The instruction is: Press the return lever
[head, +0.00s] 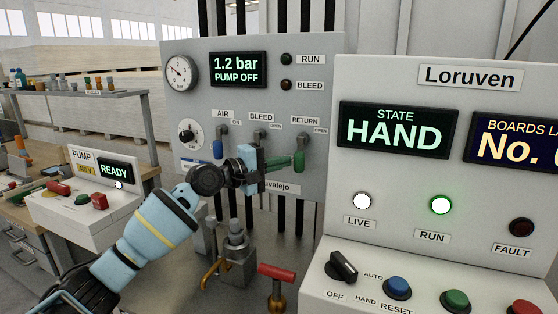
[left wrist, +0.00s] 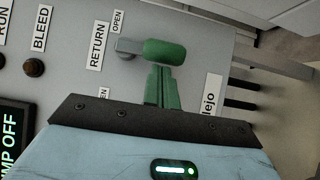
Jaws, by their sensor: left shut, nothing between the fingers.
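The return lever (head: 299,156) has a green handle that hangs down from its pivot on the grey panel, below the RETURN label. In the left wrist view the green handle (left wrist: 165,52) lies just beyond my fingertips. My left gripper (head: 288,161) comes in from the left with its green fingers pointing at the handle. In the left wrist view the fingers (left wrist: 163,75) are together with nothing between them. Their tips are at or very near the handle; I cannot tell whether they touch. My right gripper is in neither view.
The air lever (head: 217,149) with a blue handle and the bleed lever (head: 261,137) are left of the return lever. The Loruven console (head: 400,180) stands close on the right. A red-handled valve (head: 277,272) is below. The pump box (head: 90,215) is at left.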

